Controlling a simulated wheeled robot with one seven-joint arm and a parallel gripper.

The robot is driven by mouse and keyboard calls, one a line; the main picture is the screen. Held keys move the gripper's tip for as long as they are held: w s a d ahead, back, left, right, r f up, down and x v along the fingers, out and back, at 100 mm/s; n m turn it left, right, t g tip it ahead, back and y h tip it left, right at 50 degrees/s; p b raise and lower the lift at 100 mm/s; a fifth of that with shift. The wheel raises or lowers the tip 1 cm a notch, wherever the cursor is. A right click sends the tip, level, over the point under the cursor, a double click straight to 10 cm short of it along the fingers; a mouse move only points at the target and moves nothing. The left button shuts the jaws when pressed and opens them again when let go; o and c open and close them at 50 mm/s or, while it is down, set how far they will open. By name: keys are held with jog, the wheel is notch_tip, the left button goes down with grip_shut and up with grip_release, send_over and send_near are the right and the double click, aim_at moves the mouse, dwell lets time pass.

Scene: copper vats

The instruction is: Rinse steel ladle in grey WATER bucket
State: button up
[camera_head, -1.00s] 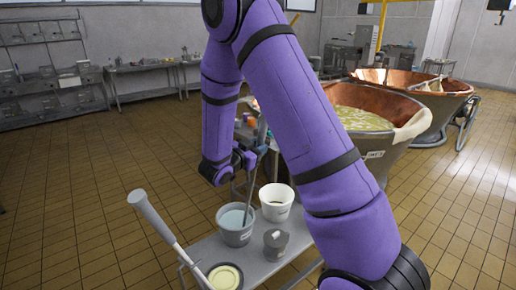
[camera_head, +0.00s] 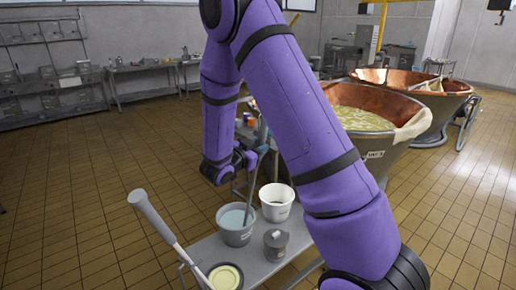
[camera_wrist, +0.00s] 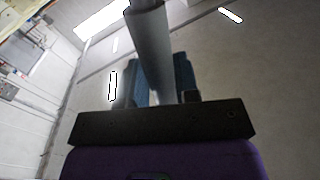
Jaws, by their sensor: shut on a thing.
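The grey bucket (camera_head: 236,236) stands on a small steel cart, with pale bluish liquid in it. The steel ladle (camera_head: 252,187) hangs from my gripper (camera_head: 246,158), its thin handle slanting down into the grey bucket. The ladle's bowl is hidden in the liquid. In the wrist view the grey handle (camera_wrist: 151,55) runs up between the blue-grey fingers (camera_wrist: 163,80), which are shut on it. My purple arm covers the middle of the head view.
A white bucket (camera_head: 276,208) and a grey lidded can (camera_head: 275,244) stand close beside the grey bucket on the cart (camera_head: 207,252). A round container (camera_head: 225,276) and a long-handled tool (camera_head: 152,214) are at front left. Copper vats (camera_head: 372,117) stand behind at right.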

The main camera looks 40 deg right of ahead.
jog(key=shift+d, duration=0.2)
jog(key=shift+w+v, duration=0.2)
jog(key=shift+v, duration=0.8)
dwell(0.5)
notch_tip(320, 180, up, 16)
dwell(0.7)
jog(key=shift+f, duration=0.25)
dwell(0.7)
